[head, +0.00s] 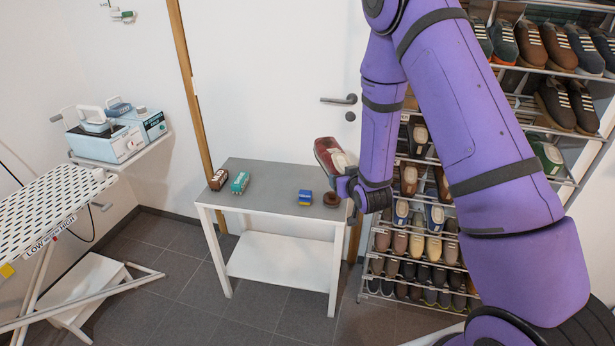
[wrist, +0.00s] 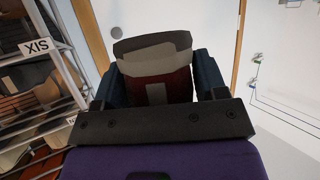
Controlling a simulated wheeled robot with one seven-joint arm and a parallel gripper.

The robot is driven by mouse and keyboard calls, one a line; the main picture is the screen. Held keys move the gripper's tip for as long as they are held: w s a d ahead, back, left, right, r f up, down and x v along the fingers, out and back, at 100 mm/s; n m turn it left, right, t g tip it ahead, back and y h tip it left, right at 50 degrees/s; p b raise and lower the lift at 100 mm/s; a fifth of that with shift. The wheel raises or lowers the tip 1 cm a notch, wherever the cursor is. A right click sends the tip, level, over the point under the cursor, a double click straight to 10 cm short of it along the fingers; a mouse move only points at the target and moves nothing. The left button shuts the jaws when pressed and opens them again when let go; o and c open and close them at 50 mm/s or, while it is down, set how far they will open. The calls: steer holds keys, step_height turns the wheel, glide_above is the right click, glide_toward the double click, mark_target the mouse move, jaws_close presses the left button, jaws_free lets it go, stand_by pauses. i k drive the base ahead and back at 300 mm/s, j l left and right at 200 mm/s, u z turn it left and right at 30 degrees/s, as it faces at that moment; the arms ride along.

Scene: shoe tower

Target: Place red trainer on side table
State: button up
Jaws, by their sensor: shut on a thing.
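The red trainer (head: 327,152) is dark red with a pale part and is held in the air by my gripper (head: 346,183), above the right end of the side table. In the wrist view the trainer (wrist: 155,68) sits between the two dark fingers of my gripper (wrist: 155,85), which is shut on it. The side table (head: 265,173) has a grey top, white legs and a lower white shelf. The trainer is apart from the tabletop. My arm hides part of the space right of the table.
On the table stand a brown item (head: 218,180), a teal item (head: 240,182), a blue and yellow item (head: 305,197) and a dark round item (head: 331,199). The middle of the top is clear. A shoe rack (head: 412,222) stands right, an ironing board (head: 48,215) left.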

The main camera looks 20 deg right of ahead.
mark_target(279, 183)
steer(key=i+j, duration=0.2)
steer(key=j, duration=0.15)
steer(key=i+j, duration=0.15)
steer(key=j, duration=0.2)
steer(key=i+j, duration=0.2)
steer(key=j, duration=0.15)
steer(key=i+j, duration=0.15)
steer(key=j, duration=0.25)
steer(key=i+j, duration=0.15)
steer(key=j, duration=0.2)
steer(key=i+j+z, duration=0.1)
steer(key=j, duration=0.2)
steer(key=i+j, duration=0.2)
steer(key=j, duration=0.15)
steer(key=i+j+z, duration=0.1)
steer(key=j, duration=0.25)
steer(key=i+j, duration=0.2)
steer(key=j, duration=0.15)
steer(key=j+z, duration=0.1)
steer(key=z, duration=2.4)
steer(key=j, duration=0.75)
